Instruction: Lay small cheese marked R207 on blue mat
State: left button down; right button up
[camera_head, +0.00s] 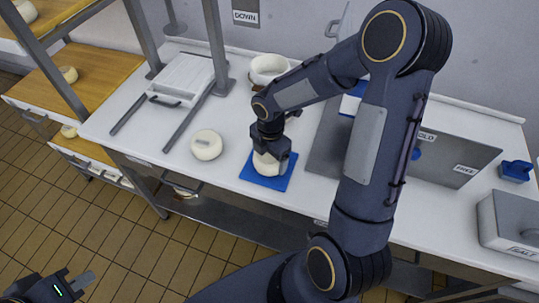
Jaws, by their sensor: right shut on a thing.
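A small round pale cheese (267,165) is on or just above the blue mat (250,177) on the white counter; I cannot tell whether it touches the mat. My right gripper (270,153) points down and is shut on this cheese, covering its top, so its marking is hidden. Another pale cheese (206,146) with a small label on top, too small to read, lies on the counter to the left of the mat. My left gripper (75,284) is low at the bottom left, away from the counter, with its fingers apart and nothing between them.
Wooden shelves (92,75) with cheeses are at the far left.

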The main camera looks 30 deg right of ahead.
jog(key=o, duration=1.1)
jog(key=shift+o, duration=0.2)
jog(key=shift+r, duration=0.1)
notch_tip(320, 180, up, 7)
jog(key=p, duration=0.6)
jog(key=s+a+r+m+t+y+b, duration=0.1)
jog(key=s+a+r+m+t, duration=0.1)
jog(key=s+r+m, duration=0.5)
jog(key=s+a+r+m+t+y+b, duration=0.1)
jog(key=s+a+r+m+t+y, duration=0.1)
jog(key=s+r+m, duration=0.4)
jog(key=s+m+t, duration=0.1)
jog(key=s+m, duration=0.3)
jog(key=m, duration=0.5)
jog(key=shift+r+m+t+y, duration=0.3)
jog(key=shift+r, duration=0.1)
